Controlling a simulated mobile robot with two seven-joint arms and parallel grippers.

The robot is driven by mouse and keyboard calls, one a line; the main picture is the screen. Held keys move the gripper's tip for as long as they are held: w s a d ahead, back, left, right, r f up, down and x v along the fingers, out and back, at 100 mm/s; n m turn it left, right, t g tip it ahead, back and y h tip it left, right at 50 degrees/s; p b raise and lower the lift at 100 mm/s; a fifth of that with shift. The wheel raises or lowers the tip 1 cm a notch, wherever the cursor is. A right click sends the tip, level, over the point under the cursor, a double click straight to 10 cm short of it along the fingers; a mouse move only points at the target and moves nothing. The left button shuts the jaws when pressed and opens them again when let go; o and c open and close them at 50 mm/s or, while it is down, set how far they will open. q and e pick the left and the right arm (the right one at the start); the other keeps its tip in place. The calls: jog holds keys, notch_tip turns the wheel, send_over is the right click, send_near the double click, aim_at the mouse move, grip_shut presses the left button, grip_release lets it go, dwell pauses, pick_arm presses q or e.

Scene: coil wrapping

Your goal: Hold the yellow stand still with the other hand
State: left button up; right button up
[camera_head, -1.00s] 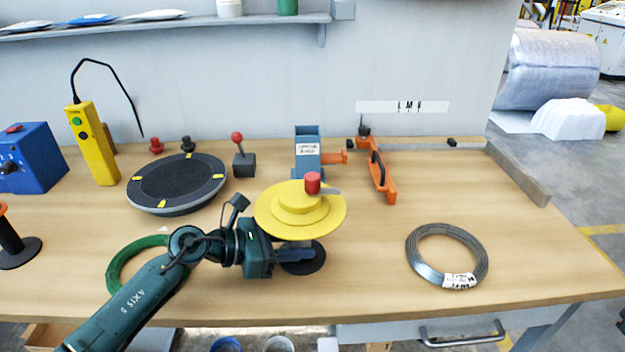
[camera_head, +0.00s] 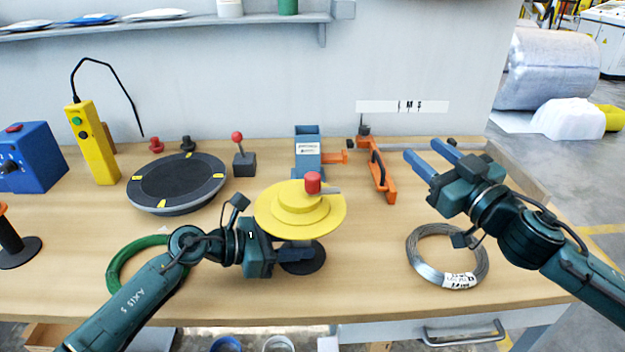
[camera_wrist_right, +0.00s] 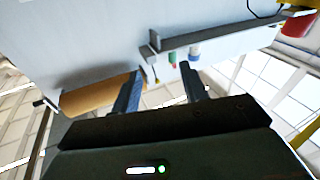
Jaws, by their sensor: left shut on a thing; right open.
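The yellow stand (camera_head: 276,213) has a wide round disc, a smaller raised tier, a red knob (camera_head: 312,183) on top and a dark round base (camera_head: 303,262). It stands upright at the middle of the bench. My left gripper (camera_head: 285,254) is shut on the stand's post below the disc; its fingertips are partly hidden under the disc. My right gripper (camera_head: 424,157) is open and empty, raised over the right side of the bench, well apart from the stand. Its two fingers also show in the right wrist view (camera_wrist_right: 160,88), with nothing between them.
A grey wire coil (camera_head: 414,262) lies below my right arm. A green coil (camera_head: 117,268) lies partly under my left arm. A black turntable (camera_head: 178,180), a red-knobbed lever (camera_head: 243,163), a blue-grey block (camera_head: 307,160) and an orange tool (camera_head: 380,175) stand behind. Bare bench (camera_head: 365,240) lies right of the stand.

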aim_at(319, 185)
jog(key=s+a+f+n+g+y, duration=0.3)
jog(key=s+a+g+y, duration=0.2)
jog(key=s+a, duration=0.55)
jog(key=x, duration=1.2)
jog(key=shift+w+a+f, duration=0.15)
jog(key=shift+w+a, duration=0.05)
jog(key=shift+w, duration=0.05)
jog(key=shift+c, duration=0.2)
jog(key=c, duration=0.9)
